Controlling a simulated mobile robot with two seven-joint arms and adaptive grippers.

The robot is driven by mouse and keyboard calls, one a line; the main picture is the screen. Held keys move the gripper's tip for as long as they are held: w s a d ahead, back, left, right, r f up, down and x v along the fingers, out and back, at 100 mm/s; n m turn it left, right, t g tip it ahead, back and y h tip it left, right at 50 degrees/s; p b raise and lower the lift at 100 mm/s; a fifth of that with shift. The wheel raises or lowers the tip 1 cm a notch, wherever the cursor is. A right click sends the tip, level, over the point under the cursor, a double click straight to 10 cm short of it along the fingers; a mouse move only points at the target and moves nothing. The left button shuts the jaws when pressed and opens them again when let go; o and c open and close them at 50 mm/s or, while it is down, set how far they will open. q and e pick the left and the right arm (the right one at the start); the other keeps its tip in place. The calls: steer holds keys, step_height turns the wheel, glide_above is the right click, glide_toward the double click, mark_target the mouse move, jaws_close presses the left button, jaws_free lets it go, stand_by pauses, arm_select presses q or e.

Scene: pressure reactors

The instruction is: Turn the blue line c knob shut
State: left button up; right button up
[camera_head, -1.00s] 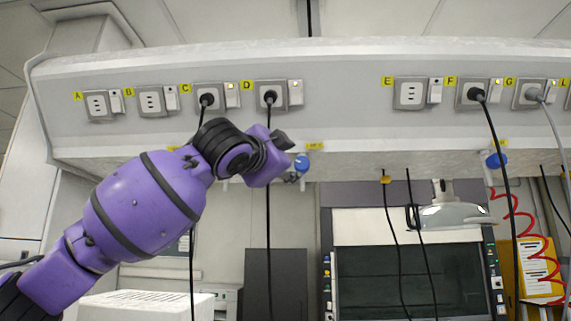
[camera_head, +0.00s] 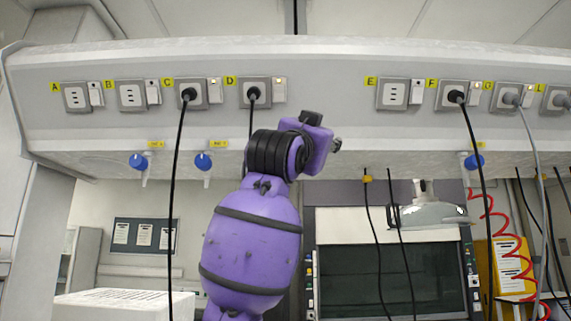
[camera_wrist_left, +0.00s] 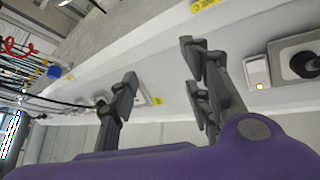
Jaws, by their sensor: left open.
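Blue knobs hang under the shelf front in the head view. Two are at the left (camera_head: 139,161) (camera_head: 203,161) and one is at the right (camera_head: 474,161). The knob third from the left in the earlier frame is hidden now behind my left arm. The tag lettering is too small to read, so I cannot confirm which is line c. My right gripper is out of view.
Sockets with switches line the shelf (camera_head: 330,100). Black cables hang from sockets C (camera_head: 188,95), D (camera_head: 254,94) and F (camera_head: 456,97). A red coiled hose (camera_head: 490,215) hangs at the right. A white box (camera_head: 120,305) is at lower left.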

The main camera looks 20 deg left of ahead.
arm_select(q)
steer(key=w+a+f+n+g+y, duration=0.1)
steer(key=w+a+f+n+y, duration=0.3)
steer(key=a+n+y, duration=0.5)
steer(key=shift+m+h, duration=0.6)
steer(key=shift+m, duration=0.3)
steer(key=x, duration=0.5)
steer(key=a+x, duration=0.1)
steer(key=x, duration=0.1)
steer(key=shift+w, duration=0.3)
steer(key=c, duration=1)
